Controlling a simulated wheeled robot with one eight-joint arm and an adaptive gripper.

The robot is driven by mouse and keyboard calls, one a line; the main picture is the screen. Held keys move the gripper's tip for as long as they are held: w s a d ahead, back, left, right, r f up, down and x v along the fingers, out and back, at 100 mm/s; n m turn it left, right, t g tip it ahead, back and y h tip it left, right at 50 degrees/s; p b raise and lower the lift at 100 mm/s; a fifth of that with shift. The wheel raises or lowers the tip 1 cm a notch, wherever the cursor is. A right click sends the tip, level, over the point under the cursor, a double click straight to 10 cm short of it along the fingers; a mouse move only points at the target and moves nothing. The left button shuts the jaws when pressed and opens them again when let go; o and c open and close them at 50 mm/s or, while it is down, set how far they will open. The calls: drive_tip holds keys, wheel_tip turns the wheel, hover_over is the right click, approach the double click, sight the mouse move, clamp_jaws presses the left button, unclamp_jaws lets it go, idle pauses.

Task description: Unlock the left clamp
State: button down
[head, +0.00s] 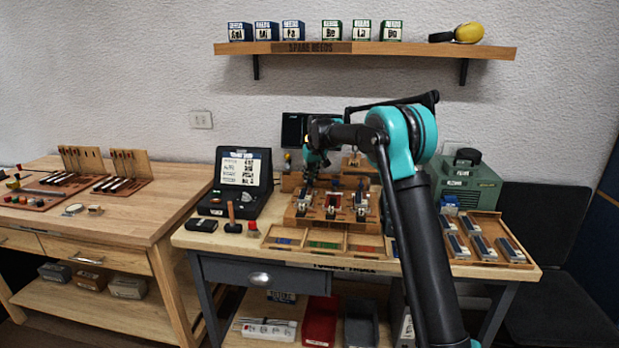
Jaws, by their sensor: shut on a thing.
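A wooden fixture (318,222) stands on the tuning table, with a red-lined slot in its middle. The left clamp (303,205) is a small metal and dark piece on the fixture's left side. A similar right clamp (361,208) is on its right side. My gripper (309,181) reaches down from above over the left clamp and is shut on its upper part. The gripper hides the top of the left clamp, so its lever's exact position cannot be told. The fingers are small and dark in this view.
A black case (238,200) with a label card stands left of the fixture. A divided tray (322,244) lies in front. A tray of blocks (485,240) and a green box (467,183) are at right. A shelf (370,50) hangs above.

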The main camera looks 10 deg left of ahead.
drive_tip(key=n, duration=0.2)
drive_tip(key=n+g+y, duration=0.1)
drive_tip(key=n, duration=0.1)
drive_tip(key=n+y, duration=0.1)
drive_tip(key=n, duration=0.1)
drive_tip(key=shift+w+d+n+g, duration=0.25)
drive_tip(key=shift+n+g, duration=0.05)
drive_tip(key=n+g, duration=0.1)
drive_tip(key=n, duration=0.1)
drive_tip(key=n+g, duration=0.1)
drive_tip(key=n, duration=0.2)
drive_tip(key=shift+w, duration=0.2)
drive_tip(key=shift+n, duration=0.4)
drive_tip(key=shift+y, duration=0.3)
drive_tip(key=c, duration=1.4)
unclamp_jaws()
drive_tip(key=shift+c, duration=0.2)
drive_tip(key=shift+r, duration=0.1)
drive_tip(key=v, duration=1.1)
drive_tip(key=shift+d+r, duration=0.15)
drive_tip(key=shift+r, duration=0.25)
